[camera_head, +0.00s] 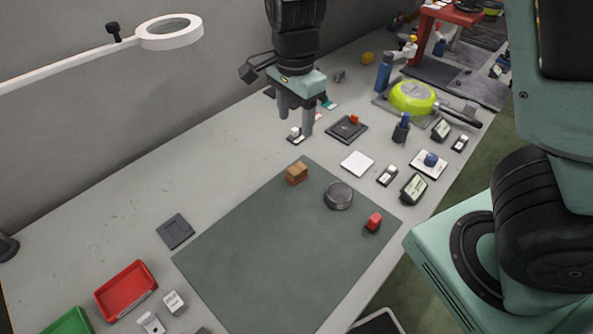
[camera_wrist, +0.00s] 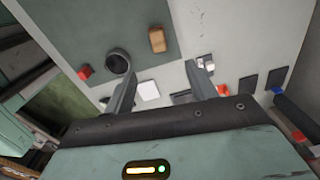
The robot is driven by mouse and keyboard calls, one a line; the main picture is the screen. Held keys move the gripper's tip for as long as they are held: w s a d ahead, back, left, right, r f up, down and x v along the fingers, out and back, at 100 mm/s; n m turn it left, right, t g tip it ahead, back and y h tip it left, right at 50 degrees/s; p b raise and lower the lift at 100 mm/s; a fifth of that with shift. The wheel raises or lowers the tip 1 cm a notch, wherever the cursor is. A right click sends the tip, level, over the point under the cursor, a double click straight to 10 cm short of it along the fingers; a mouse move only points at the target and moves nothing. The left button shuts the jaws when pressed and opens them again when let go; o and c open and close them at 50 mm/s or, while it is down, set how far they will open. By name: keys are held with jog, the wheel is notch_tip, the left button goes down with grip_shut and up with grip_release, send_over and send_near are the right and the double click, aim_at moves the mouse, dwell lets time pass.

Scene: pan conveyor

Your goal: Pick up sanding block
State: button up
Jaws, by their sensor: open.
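The block that looks most like the sanding block (camera_head: 297,173) is small and tan-brown, and rests near the back edge of the dark green mat (camera_head: 270,250). In the wrist view the brown block (camera_wrist: 157,39) lies upper middle, beyond my fingertips. My gripper (camera_head: 296,120) is open and empty, above the bench and behind the block in the head view. In the wrist view my gripper (camera_wrist: 160,76) shows both fingers spread, with nothing between them. The block is fully visible and apart from the fingers.
A round grey metal tin (camera_head: 339,195) and a red block (camera_head: 373,222) stand on the mat right of the brown block. A white pad (camera_head: 357,164) and dark tray (camera_head: 347,130) lie beyond. A red bin (camera_head: 126,290) is front left. Much of the mat is clear.

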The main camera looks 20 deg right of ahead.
aim_at(297, 168)
jog(key=f, duration=0.5)
jog(key=f+b, duration=0.1)
jog(key=f, duration=0.9)
jog(key=shift+s+d+f+b, duration=0.1)
jog(key=shift+s+f+b, duration=0.15)
jog(key=shift+f+b, duration=0.05)
jog(key=c, duration=1.1)
